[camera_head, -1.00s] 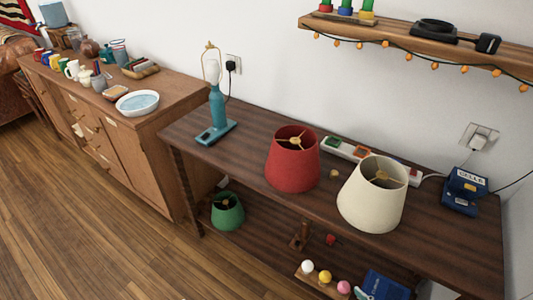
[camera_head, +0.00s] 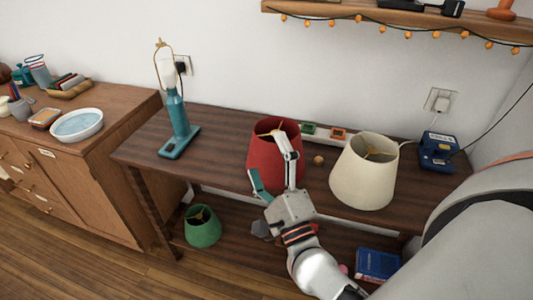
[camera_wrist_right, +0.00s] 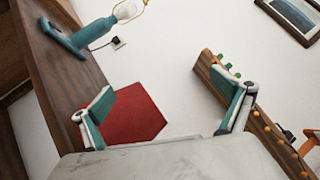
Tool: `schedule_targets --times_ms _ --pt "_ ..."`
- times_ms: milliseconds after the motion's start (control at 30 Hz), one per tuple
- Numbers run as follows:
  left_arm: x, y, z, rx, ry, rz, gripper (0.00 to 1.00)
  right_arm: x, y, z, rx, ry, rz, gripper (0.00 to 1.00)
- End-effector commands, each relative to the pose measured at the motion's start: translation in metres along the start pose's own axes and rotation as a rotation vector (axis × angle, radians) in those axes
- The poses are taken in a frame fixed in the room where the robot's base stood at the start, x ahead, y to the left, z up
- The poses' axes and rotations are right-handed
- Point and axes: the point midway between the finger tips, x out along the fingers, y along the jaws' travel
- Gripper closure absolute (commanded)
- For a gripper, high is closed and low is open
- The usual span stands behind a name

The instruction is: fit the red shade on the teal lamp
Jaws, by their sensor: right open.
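The teal lamp (camera_head: 175,108) stands upright at the left end of the dark wood table (camera_head: 228,130), with a bare white bulb and a wire harp on top. The red shade (camera_head: 262,152) sits on the table to the right of the lamp, wide end down. My right gripper (camera_head: 268,158) is open in front of the shade, and its fingers overlap the shade in the picture. In the right wrist view, the red shade (camera_wrist_right: 132,115) shows beyond the left finger, and the lamp (camera_wrist_right: 92,34) is at top left. Contact cannot be told. My left gripper is out of view.
A cream shade (camera_head: 362,178) stands right of the red one, near a small round knob (camera_head: 319,160) and a power strip (camera_head: 336,134). A blue device (camera_head: 438,150) is at the right end. A green shade (camera_head: 202,227) sits on the lower shelf. A wall shelf (camera_head: 400,20) hangs above.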

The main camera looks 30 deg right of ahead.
Motion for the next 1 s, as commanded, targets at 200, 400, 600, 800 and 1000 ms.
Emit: schedule_targets --times_ms 200,400,600,800,1000 --pt "0.01 0.0 0.018 0.015 -0.018 -0.003 0.79 0.022 -0.004 -0.06 0.74 0.307 -0.059 0.0" --pt "0.011 -0.004 0.022 0.023 -0.022 -0.011 0.79 0.024 0.021 -0.073 1.128 0.469 -0.029 0.0" --pt "0.011 -0.005 0.021 0.027 -0.021 -0.011 0.79 0.031 0.029 -0.075 1.216 0.507 -0.016 0.0" --pt "0.01 -0.005 0.02 0.028 -0.019 -0.011 0.79 0.049 0.033 -0.082 1.211 0.505 -0.017 0.0" --pt "0.01 -0.005 0.019 0.028 -0.018 -0.01 0.79 0.075 0.037 -0.089 1.211 0.505 -0.018 0.0"
